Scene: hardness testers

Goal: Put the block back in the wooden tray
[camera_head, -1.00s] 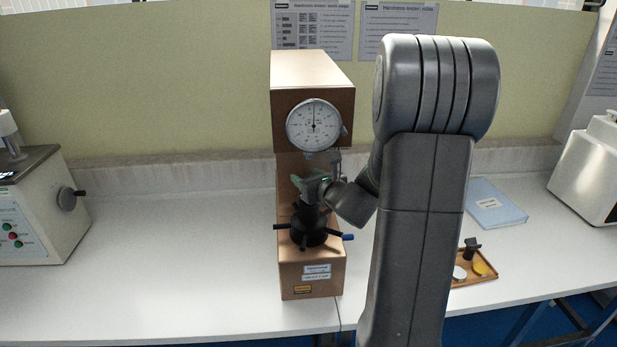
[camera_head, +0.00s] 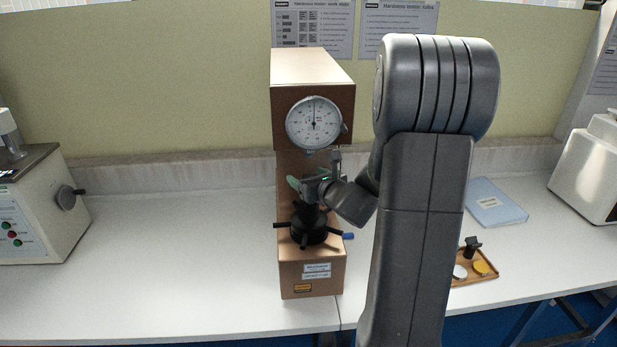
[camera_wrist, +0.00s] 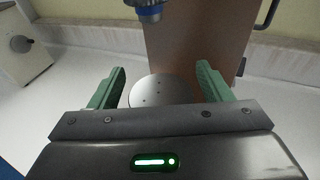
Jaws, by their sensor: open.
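My gripper (camera_head: 306,180) is at the hardness tester's (camera_head: 312,278) work spot, below the dial. Its green fingers are open, one on each side of the disc, with gaps visible in the wrist view (camera_wrist: 160,68). The wooden tray (camera_head: 487,281) lies on the bench at right, partly hidden by my arm. It holds a white disc, a yellow disc and a black piece.
The tester's spindle tip (camera_wrist: 149,10) is just beyond the disc. Black handles (camera_head: 283,226) stick out below my gripper. A blue folder (camera_head: 497,203) lies behind the tray. White machines stand at left (camera_head: 38,215) and right (camera_head: 592,172). The bench left of the tester is clear.

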